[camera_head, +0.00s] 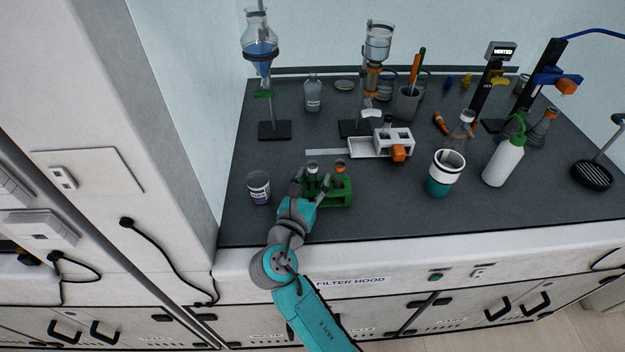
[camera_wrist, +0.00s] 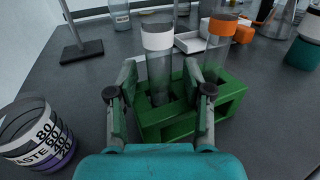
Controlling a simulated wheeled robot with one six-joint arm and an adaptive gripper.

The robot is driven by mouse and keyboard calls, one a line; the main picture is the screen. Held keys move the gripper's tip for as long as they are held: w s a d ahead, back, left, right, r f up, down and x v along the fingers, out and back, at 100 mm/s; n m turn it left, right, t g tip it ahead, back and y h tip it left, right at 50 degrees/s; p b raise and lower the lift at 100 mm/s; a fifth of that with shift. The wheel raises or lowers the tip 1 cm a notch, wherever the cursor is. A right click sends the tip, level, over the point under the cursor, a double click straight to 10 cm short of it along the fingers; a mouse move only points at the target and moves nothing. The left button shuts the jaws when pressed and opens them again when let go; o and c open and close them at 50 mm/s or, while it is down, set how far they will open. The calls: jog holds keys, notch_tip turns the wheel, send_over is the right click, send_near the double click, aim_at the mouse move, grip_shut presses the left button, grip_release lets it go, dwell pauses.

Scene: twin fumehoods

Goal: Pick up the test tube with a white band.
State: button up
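The test tube with a white band (camera_wrist: 157,38) stands upright in the green rack (camera_wrist: 235,105); its white band also shows in the head view (camera_head: 312,165). A second tube with an orange band (camera_wrist: 221,28) stands to its right in the same rack. My gripper (camera_wrist: 160,75) is open, with one finger on each side of the white-banded tube in the wrist view. Gaps show between the fingers and the tube. I cannot tell whether the tube is fully between the fingertips or just beyond them.
A waste jar (camera_head: 259,187) stands left of the rack. A white tray with an orange-knobbed block (camera_head: 393,139) lies behind it. A teal and white cup (camera_head: 441,172) and a white bottle (camera_head: 503,163) stand to the right. Bare counter lies between rack and cup.

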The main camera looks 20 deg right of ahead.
grip_shut()
